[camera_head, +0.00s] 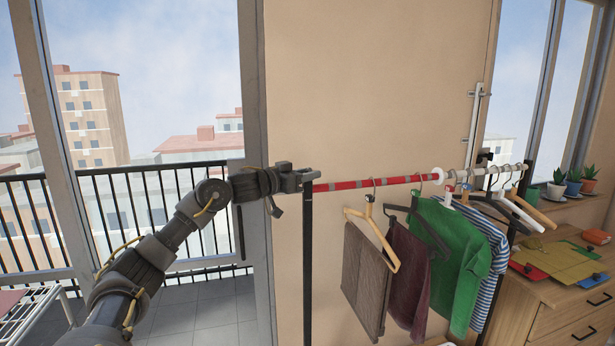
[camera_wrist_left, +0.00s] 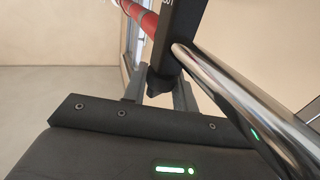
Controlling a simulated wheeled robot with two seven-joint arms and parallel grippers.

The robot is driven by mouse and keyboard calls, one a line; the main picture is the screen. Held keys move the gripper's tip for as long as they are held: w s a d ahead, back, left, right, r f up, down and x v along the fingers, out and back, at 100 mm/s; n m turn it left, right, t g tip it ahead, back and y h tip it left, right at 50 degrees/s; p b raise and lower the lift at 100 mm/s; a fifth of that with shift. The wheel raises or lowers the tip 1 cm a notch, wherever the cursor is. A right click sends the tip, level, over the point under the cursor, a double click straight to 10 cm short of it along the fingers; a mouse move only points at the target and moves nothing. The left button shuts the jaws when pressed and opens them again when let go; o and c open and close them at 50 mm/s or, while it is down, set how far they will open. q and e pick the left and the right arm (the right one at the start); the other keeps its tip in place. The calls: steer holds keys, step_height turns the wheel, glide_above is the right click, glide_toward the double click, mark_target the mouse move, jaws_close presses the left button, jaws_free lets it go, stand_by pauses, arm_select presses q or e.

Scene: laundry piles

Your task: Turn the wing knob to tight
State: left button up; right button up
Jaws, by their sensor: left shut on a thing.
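The clothes rack has a red and grey striped rail (camera_head: 345,185) that meets a black upright post (camera_head: 308,260) at its left end. My left gripper (camera_head: 308,175) is at the top of this post, shut on the wing knob. In the left wrist view the small dark wing knob (camera_wrist_left: 159,83) shows below the black post (camera_wrist_left: 181,35), between the grey fingers. The fingers hide most of the knob, and I cannot read how far it is turned. My right gripper is not in view.
Several garments hang on the rail, including a green shirt (camera_head: 458,262) and brown trousers (camera_head: 366,280). A wooden dresser (camera_head: 555,318) stands at the right. A polished metal tube (camera_wrist_left: 245,112) runs close past the gripper in the left wrist view. A balcony railing (camera_head: 150,205) is behind my left arm.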

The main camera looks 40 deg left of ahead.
arm_select(q)
steer(key=n+y, duration=0.2)
steer(key=y, duration=0.2)
steer(key=shift+d+n+t, duration=0.1)
steer(key=shift+n+t, duration=0.2)
steer(key=shift+n, duration=0.1)
steer(key=shift+n+y, duration=0.9)
steer(key=shift+y, duration=1)
steer(key=o, duration=0.9)
steer(key=shift+o, duration=0.2)
steer(key=s+d, duration=0.1)
steer(key=s, duration=0.9)
steer(key=shift+s+d+b, duration=0.3)
steer(key=shift+s+d, duration=0.05)
steer(key=shift+d, duration=0.05)
